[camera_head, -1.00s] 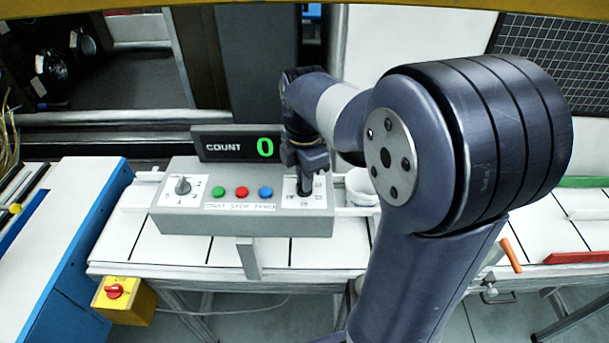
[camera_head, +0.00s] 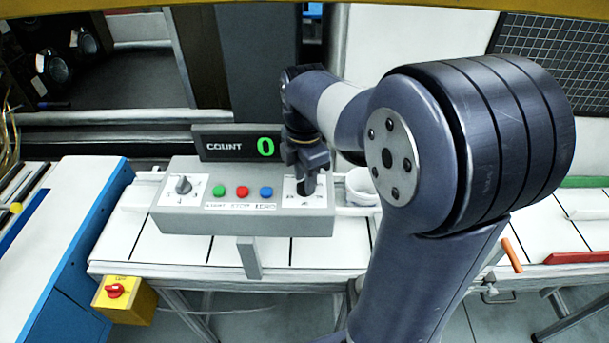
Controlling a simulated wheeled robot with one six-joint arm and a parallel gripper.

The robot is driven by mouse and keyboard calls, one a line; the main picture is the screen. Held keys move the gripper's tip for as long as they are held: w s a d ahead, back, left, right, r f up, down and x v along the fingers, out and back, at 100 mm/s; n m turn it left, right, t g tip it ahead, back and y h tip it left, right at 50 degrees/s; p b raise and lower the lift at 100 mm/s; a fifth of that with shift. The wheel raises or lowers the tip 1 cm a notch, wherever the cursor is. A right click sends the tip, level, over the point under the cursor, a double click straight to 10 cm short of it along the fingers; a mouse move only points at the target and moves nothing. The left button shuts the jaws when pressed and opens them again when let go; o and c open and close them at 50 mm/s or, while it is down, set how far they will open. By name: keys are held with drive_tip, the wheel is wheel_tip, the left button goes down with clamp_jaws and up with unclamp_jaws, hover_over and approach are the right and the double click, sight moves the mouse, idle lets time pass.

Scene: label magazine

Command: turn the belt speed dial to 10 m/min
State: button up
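A grey control box (camera_head: 240,226) stands over the white belt. On its right end is a dial plate (camera_head: 318,203) with small printed numbers, too blurred to read surely. My gripper (camera_head: 306,184) is right at this dial, from above, and hides most of its knob and pointer. I cannot tell whether the fingers grip the knob or stand around it. On the box's left end is another dial (camera_head: 183,185), a grey knob on a white scale with single-digit numbers. My gripper is well apart from that one.
Green (camera_head: 219,191), red (camera_head: 242,191) and blue (camera_head: 266,192) buttons sit between the dials. A display (camera_head: 225,147) behind reads COUNT 0. A white round container (camera_head: 361,187) stands just right of the box. A yellow box with a red knob (camera_head: 115,291) hangs at front left.

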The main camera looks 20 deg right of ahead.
wheel_tip(320, 180, up, 11)
drive_tip(key=shift+f+b, duration=0.2)
drive_tip(key=shift+b, duration=0.15)
wheel_tip(320, 180, down, 11)
drive_tip(key=shift+r+p, duration=0.1)
drive_tip(key=shift+p, duration=0.3)
idle(0.4)
